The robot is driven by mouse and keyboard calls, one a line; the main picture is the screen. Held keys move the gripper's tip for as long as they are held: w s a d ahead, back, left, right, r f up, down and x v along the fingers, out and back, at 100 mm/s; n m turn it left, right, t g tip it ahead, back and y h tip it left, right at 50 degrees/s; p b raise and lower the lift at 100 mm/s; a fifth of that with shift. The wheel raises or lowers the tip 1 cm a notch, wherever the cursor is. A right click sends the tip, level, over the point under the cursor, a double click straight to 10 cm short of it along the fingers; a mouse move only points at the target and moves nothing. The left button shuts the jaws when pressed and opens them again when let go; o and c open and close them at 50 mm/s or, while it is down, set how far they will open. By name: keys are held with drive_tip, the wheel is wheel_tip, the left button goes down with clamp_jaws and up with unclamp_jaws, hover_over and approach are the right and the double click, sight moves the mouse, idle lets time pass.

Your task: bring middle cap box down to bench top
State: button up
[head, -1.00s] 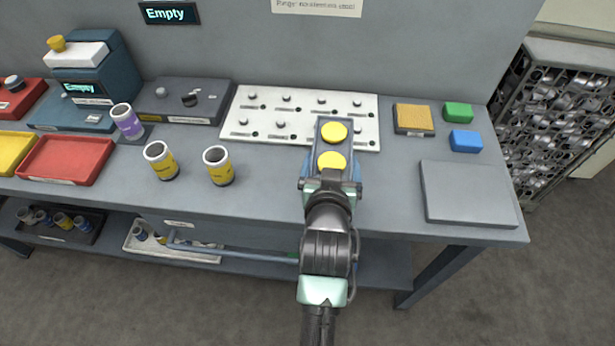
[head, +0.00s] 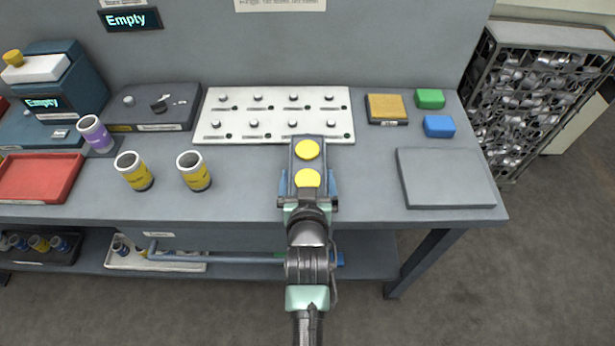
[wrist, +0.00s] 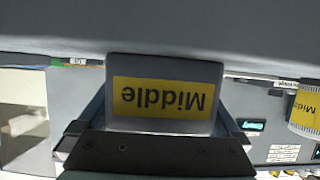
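The middle cap box (head: 307,166) is a dark narrow box with two yellow caps on top. In the wrist view its pale end (wrist: 160,95) carries a yellow label reading "Middle", upside down. My gripper (head: 308,187) is shut on it, with a blue finger along each side. In the head view the box appears over the front part of the grey bench top (head: 365,185), just in front of the white board. I cannot tell how high its underside is above the bench; the gripper hides its near end.
A white knobbed board (head: 275,115) lies behind the box. Two yellow-labelled cups (head: 195,172) stand to the left. A grey plate (head: 445,178), a yellow-topped pad (head: 387,107), green (head: 430,99) and blue (head: 439,126) blocks lie right. Bare bench flanks the box.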

drive_tip(key=shift+r, duration=0.25)
drive_tip(key=v, duration=1.2)
drive_tip(key=w+r+t, duration=0.3)
drive_tip(key=r+t, duration=0.1)
drive_tip(key=r, duration=1.2)
drive_tip(key=w+r+t, duration=0.4)
drive_tip(key=r, duration=1.2)
drive_tip(key=s+r+t, duration=0.3)
drive_tip(key=s+r, duration=0.2)
drive_tip(key=r, duration=0.6)
drive_tip(key=s+r+t, duration=0.2)
drive_tip(key=s+r, duration=0.3)
drive_tip(key=r, duration=0.7)
drive_tip(key=shift+s+t+p, duration=0.35)
drive_tip(key=shift+t+p, duration=0.05)
